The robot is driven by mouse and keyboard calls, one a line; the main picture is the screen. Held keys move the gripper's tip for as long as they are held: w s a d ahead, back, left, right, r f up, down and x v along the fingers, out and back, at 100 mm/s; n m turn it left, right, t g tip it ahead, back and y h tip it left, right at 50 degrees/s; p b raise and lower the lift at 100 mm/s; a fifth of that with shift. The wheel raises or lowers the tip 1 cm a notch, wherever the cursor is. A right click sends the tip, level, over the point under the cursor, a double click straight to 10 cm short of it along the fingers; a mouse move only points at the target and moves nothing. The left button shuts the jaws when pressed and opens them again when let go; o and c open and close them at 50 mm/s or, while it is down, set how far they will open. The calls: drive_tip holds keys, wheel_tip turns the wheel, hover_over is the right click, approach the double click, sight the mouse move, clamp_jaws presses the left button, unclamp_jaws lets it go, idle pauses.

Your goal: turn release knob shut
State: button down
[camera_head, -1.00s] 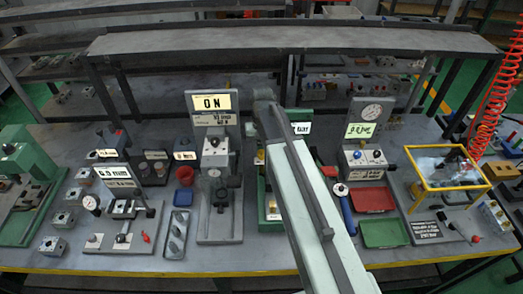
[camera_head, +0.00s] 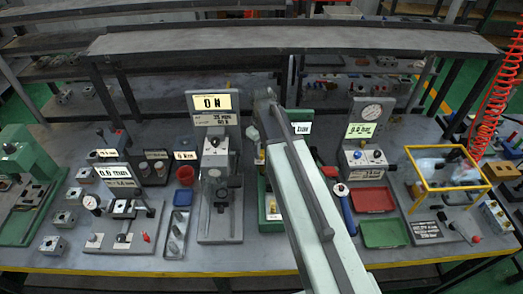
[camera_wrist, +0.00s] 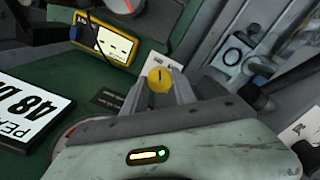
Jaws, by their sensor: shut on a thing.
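A small round yellow knob (camera_wrist: 160,80) with a dark line across its face shows in the wrist view. My gripper (camera_wrist: 160,90) is shut on it, with one grey finger on each side. In the head view my arm (camera_head: 300,190) reaches over the green station (camera_head: 272,222) right of the middle. The arm hides the knob and my fingertips there.
A yellow-framed meter (camera_wrist: 104,41) and a white label plate (camera_wrist: 32,108) lie near my gripper. A grey press stand (camera_head: 222,228) stands left of my arm. A gauge stand (camera_head: 372,112), a red tray (camera_head: 373,200) and a green tray (camera_head: 384,234) stand right.

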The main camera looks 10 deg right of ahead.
sight(262, 152)
idle(0.4)
drive_tip(key=c, duration=1)
unclamp_jaws()
drive_tip(key=shift+r, duration=0.1)
wheel_tip(262, 152, up, 8)
drive_tip(key=p, duration=0.8)
drive_tip(key=shift+f, duration=0.2)
